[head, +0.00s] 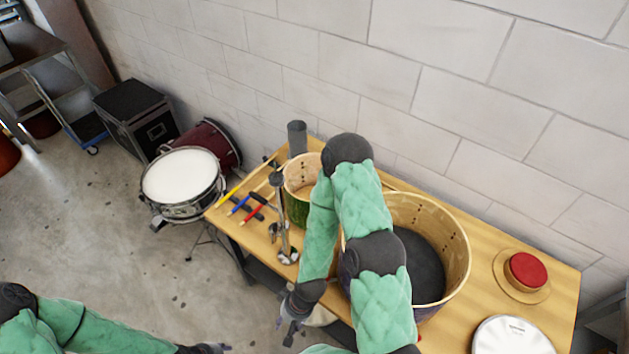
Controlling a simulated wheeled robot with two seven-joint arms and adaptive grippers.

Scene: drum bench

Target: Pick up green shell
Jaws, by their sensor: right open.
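The green shell (297,209) is a small open wooden drum shell with a pale inside and a green outer wall. It stands upright on the bench, left of the large shell, and my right arm covers part of its right side. My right gripper (285,332) is open and empty, pointing down off the bench's front edge, well below and apart from the green shell. My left gripper (208,348) is at the bottom edge of the view, over the floor and far from the shell; its fingers are too small and cut off to read.
Hand tools (252,213) and a metal stand (281,215) are left of the green shell. A red round pad (528,270) and white drumhead (511,338) lie right. A snare drum (182,177) stands beyond the bench's left end.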

